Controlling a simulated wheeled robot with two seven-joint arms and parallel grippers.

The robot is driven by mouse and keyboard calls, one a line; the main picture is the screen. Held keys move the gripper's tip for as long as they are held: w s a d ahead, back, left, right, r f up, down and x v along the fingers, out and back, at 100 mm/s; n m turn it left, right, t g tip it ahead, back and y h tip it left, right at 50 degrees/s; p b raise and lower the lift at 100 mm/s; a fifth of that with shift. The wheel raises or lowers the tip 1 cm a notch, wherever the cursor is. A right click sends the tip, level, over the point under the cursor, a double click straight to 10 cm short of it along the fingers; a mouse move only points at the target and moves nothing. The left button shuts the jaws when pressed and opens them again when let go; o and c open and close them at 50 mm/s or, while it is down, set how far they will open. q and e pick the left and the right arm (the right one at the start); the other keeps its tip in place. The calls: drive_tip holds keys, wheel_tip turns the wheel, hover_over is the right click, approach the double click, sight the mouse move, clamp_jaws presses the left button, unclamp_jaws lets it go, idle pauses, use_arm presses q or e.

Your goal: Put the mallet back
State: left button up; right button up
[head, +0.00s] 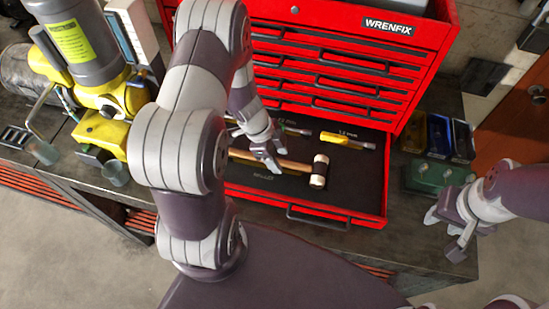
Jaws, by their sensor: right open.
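The mallet (319,171) has a dark and pale head and a wooden handle. It lies in the open drawer (355,199) of the red tool chest, with its head to the right. A "MALLET" label shows on the dark drawer liner just in front of the handle. My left gripper (271,160) is over the handle, its fingertips at or just above the wood. I cannot tell whether they grip it. My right gripper (447,228) is open and empty at the right, by the bench edge. My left arm hides the handle's left end and the drawer's left part.
A yellow-handled screwdriver (346,140) and another tool (297,130) lie farther back in the drawer. The red chest (350,60) rises behind. A green box (430,176) and small bins (439,135) stand right of the drawer. A yellow and grey machine (100,105) stands at the left.

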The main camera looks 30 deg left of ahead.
use_arm(q)
drive_tip(key=p+v, duration=0.3)
drive_tip(key=v, duration=0.9)
drive_tip(key=shift+s+a+r, duration=0.15)
drive_tip(key=shift+s+r, duration=0.05)
drive_tip(key=shift+r, duration=0.05)
